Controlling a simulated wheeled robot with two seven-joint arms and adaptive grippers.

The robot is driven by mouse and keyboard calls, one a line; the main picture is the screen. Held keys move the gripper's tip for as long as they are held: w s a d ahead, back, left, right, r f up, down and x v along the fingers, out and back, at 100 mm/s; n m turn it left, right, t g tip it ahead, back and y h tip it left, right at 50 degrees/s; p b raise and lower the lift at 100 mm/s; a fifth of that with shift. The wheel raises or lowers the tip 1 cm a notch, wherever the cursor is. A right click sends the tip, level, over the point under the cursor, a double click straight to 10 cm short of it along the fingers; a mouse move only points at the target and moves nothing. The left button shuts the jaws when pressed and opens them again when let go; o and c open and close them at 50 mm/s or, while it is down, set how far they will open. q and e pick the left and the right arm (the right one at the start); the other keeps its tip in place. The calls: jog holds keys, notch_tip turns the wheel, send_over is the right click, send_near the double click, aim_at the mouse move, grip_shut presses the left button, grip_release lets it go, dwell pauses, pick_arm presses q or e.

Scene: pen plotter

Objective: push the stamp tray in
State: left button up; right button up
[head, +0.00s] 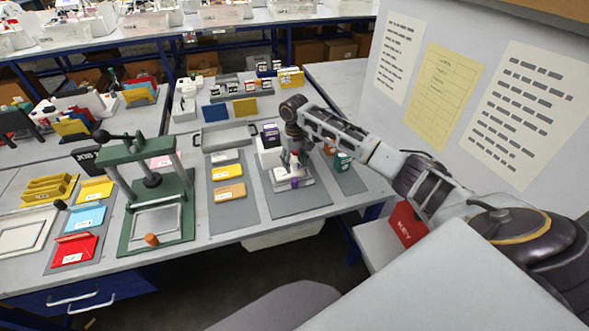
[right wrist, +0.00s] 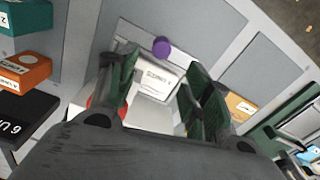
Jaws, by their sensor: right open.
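The stamp tray (head: 306,181) is a light grey tray with a purple knob (head: 295,183) at its front, on a grey mat under my right arm. In the right wrist view the tray (right wrist: 126,46) shows beyond my fingers, with the purple knob (right wrist: 161,47) at its outer edge and a white labelled piece (right wrist: 163,77) behind it. My right gripper (head: 293,163) points down over the tray; in the right wrist view its green-padded fingers (right wrist: 163,82) are apart with nothing held between them. Contact with the tray cannot be told. My left gripper is not in view.
A green hand press (head: 130,236) stands to the left. Yellow and orange labelled blocks (head: 228,171) lie on the neighbouring mat. A teal block (head: 343,161) stands right of the tray. A white panel with notices (head: 455,90) rises at the right. The table's front edge is close.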

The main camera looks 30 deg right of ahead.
jog(key=shift+r, duration=0.75)
jog(key=shift+s+a+f, duration=0.1)
